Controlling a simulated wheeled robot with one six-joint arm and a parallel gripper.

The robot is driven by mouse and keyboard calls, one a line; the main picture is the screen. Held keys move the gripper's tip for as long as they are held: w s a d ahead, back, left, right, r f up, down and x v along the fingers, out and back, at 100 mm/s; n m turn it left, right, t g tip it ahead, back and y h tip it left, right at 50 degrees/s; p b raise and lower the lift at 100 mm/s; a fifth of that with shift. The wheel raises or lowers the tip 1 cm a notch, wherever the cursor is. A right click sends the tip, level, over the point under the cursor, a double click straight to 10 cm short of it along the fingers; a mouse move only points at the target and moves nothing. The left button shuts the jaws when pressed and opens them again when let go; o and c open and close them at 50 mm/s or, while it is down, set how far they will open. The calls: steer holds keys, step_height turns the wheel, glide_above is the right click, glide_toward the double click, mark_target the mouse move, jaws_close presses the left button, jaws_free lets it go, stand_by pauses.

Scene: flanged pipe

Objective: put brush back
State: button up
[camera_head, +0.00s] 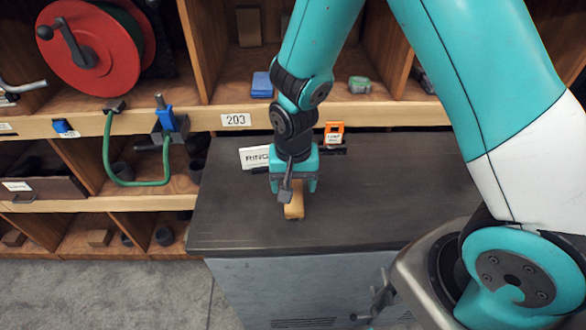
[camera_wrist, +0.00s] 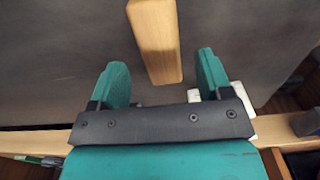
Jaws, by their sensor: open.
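A pale wooden piece (camera_head: 294,207), which looks like the brush's handle, is on the dark top of a cabinet (camera_head: 370,205). My gripper (camera_head: 293,188) points down just over it and partly hides it. In the wrist view the wooden piece (camera_wrist: 156,40) runs from the top edge down to between the fingers of my gripper (camera_wrist: 160,62). The fingers are apart, with a gap on each side of the wood. No bristles can be made out.
A white box (camera_head: 254,157) and an orange item (camera_head: 334,133) stand behind my gripper by the shelf edge. The wooden shelf board (camera_head: 210,120) holds a blue block (camera_head: 262,85), a green item (camera_head: 360,85) and a red reel (camera_head: 90,48). The cabinet top's front right is clear.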

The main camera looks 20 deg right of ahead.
step_height(320, 180, up, 6)
steer(key=shift+b, duration=0.45)
steer(key=s+a+r+n+y, duration=0.2)
steer(key=s+r+n, duration=0.4)
steer(key=s+r, duration=0.2)
steer(key=s+a+r+n+y, duration=0.2)
steer(key=s+r+n, duration=0.3)
steer(key=s+r, duration=0.3)
steer(key=shift+s+a+r+n, duration=0.3)
steer(key=shift+s+n, duration=0.1)
steer(key=shift+s, duration=0.05)
steer(key=shift+f+b, duration=1.1)
